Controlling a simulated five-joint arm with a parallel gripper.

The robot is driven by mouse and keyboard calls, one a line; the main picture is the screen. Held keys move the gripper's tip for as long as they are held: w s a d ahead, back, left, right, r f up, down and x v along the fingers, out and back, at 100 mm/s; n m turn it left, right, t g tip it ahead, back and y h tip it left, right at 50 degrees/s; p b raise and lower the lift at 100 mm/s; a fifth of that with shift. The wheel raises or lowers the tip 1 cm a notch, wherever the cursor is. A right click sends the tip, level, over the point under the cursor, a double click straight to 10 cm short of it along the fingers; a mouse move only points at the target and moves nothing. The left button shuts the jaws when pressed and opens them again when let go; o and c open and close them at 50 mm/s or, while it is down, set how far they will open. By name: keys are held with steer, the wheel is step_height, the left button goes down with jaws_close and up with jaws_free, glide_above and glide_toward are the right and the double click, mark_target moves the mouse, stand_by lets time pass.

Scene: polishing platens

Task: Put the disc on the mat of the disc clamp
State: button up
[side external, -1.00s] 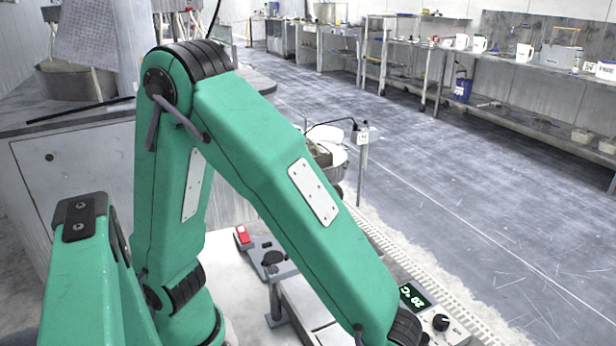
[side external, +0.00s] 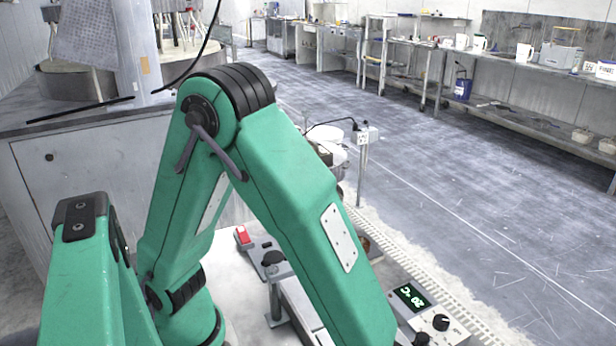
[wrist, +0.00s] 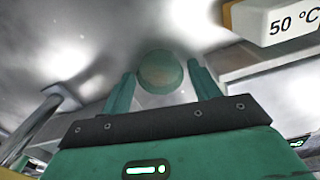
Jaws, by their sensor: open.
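In the wrist view, a round, dull green-brown piece (wrist: 160,72), which looks like the disc, lies on a pale surface between and just beyond my fingertips. My gripper (wrist: 161,76) is open, with one green finger on each side of the piece. I cannot tell whether either finger touches it. In the side view my forearm hides the gripper and most of the work area. I cannot make out the disc clamp or its mat for certain in either view.
A control box with a lit temperature display (side external: 411,297) and a knob stands right of my forearm. A black-knobbed device on a post (side external: 274,262) and a red switch (side external: 243,236) are left of it. A white box marked 50 °C (wrist: 285,22) shows top right in the wrist view.

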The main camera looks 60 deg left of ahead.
steer(key=shift+f, duration=0.1)
stand_by(0.4)
steer(key=c, duration=0.9)
steer(key=shift+r, duration=5.05)
steer(key=w+a+r+n, duration=0.1)
steer(key=w+a+r, duration=0.1)
steer(key=w+a, duration=0.45)
steer(key=w+a+r, duration=0.3)
steer(key=w+a, duration=0.3)
steer(key=w, duration=0.2)
steer(key=shift+n, duration=0.4)
steer(key=w+a+r, duration=0.1)
steer(key=a, duration=0.4)
steer(key=w+a+r, duration=0.1)
steer(key=w+a, duration=0.1)
steer(key=a, duration=0.3)
steer(key=w+a+r, duration=0.2)
steer(key=a, duration=0.3)
steer(key=shift+w+a, duration=0.25)
